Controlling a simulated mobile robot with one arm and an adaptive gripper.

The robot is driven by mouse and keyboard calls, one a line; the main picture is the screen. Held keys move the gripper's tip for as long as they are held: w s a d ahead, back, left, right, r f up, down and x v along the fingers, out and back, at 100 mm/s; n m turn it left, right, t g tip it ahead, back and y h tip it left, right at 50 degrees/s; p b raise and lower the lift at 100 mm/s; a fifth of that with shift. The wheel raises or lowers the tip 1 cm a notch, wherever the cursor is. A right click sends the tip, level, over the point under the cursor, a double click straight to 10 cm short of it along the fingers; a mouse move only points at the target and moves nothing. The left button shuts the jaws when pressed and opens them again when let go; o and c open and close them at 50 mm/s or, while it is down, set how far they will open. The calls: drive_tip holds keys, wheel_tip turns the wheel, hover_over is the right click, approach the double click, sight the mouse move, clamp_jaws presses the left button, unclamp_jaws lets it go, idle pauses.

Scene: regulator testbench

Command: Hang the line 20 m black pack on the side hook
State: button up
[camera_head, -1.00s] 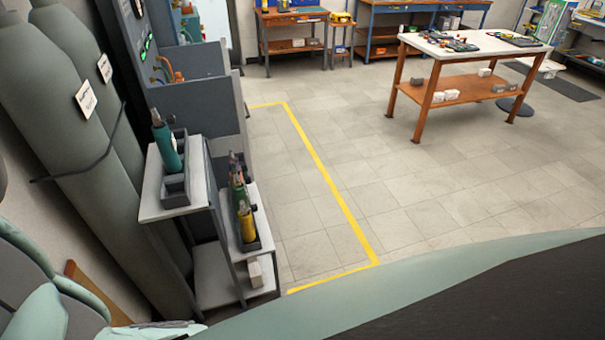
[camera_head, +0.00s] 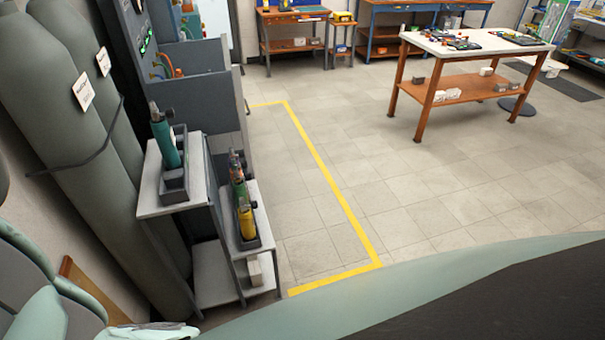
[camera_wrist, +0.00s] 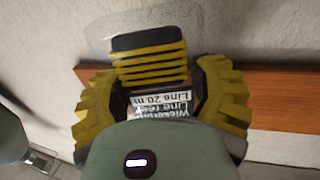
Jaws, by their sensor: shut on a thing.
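In the wrist view my gripper (camera_wrist: 158,80), with ridged yellow finger pads, is shut on the line 20 m pack (camera_wrist: 160,108). The pack's white label, reading "Line 20 m", shows upside down between the fingers. Most of the pack is hidden by the fingers and the wrist housing. The gripper is in front of a brown wooden board (camera_wrist: 285,97) on a pale wall. A faint translucent shape shows behind the top finger; I cannot tell what it is. I cannot make out a hook in either view. The head view does not show the gripper or pack.
Tall grey-green cylinders (camera_head: 60,100) stand at the left wall. A narrow shelf stand (camera_head: 155,207) beside them holds a teal bottle (camera_head: 165,140) and trays. Yellow tape (camera_head: 335,190) marks the floor. A worktable (camera_head: 430,48) stands far right. The middle floor is clear.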

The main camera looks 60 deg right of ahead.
drive_tip(key=o, duration=1.3)
